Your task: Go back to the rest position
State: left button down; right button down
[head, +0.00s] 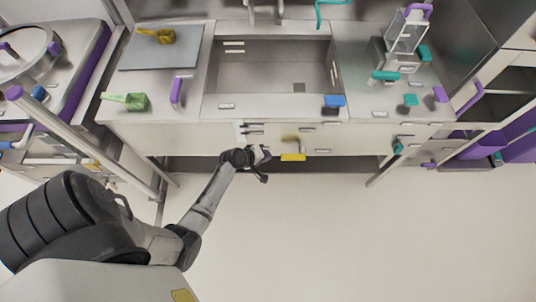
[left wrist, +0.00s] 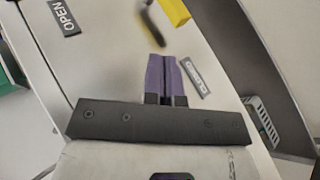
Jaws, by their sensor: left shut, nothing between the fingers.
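My left gripper (head: 263,164) is in front of the sink counter's front panel, near its lower edge. In the left wrist view its two purple fingers (left wrist: 163,58) are pressed together with nothing between them. My right gripper is in neither view.
The counter (head: 160,115) has a sink basin (head: 270,75) in it. A green scoop-like item (head: 125,101) and a yellow one (head: 156,35) lie at left. A clear-walled device (head: 405,38) stands at right. The floor (head: 330,230) in front is clear.

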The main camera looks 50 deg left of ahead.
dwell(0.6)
pick_arm(q)
jog(key=s+d+r+m+g+y, duration=0.1)
jog(key=s+d+r+m+g, duration=0.15)
jog(key=r+m, duration=0.45)
jog(key=s+d+r+m+g+y, duration=0.1)
jog(key=s+d+r+m+g, duration=0.2)
jog(key=r+m, duration=0.45)
jog(key=s+d+r+m+t, duration=0.1)
jog(key=s+d+r, duration=0.4)
jog(key=s+d, duration=0.35)
jog(key=s+f+g, duration=0.2)
jog(key=s+f, duration=0.2)
jog(key=s, duration=0.4)
notch_tip(320, 180, up, 25)
jog(key=p, duration=2.5)
jog(key=shift+s+d+m, duration=0.25)
jog(key=shift+s+m, duration=0.1)
jog(key=shift+m, duration=0.1)
